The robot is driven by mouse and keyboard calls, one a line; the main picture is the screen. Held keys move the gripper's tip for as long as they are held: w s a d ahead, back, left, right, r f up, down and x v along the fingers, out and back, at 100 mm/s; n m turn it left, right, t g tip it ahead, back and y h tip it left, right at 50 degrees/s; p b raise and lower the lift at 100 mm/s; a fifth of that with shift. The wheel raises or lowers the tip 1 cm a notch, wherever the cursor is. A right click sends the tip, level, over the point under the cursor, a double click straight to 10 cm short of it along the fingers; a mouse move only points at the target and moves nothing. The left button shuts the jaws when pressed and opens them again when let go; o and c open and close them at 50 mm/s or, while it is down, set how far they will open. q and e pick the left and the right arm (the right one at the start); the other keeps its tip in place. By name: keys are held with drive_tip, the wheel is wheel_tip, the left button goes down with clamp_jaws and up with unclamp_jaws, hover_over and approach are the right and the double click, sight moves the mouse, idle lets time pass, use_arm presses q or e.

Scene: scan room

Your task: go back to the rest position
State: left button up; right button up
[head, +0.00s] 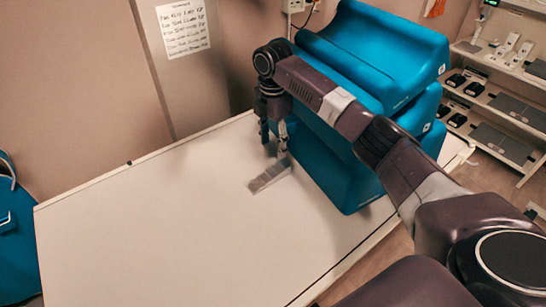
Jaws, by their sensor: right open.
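My right gripper (273,146) points down over the far part of the white table (150,225), with its fingers apart and nothing between them. A small flat grey piece (268,178) lies on the table just in front of the fingertips. One fingertip is close to its far end, and I cannot tell whether they touch. My right arm reaches in from the lower right, passing in front of the blue padded blocks. My left gripper is not in view.
Stacked blue padded blocks (385,55) stand on the table's right side, close beside my right arm. A shelf rack (500,120) with devices is at the far right. A blue object (15,245) stands off the table's left edge. The table's left and front are clear.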

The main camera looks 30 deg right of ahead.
drive_tip(key=shift+r, duration=0.4)
drive_tip(key=shift+r, duration=0.1)
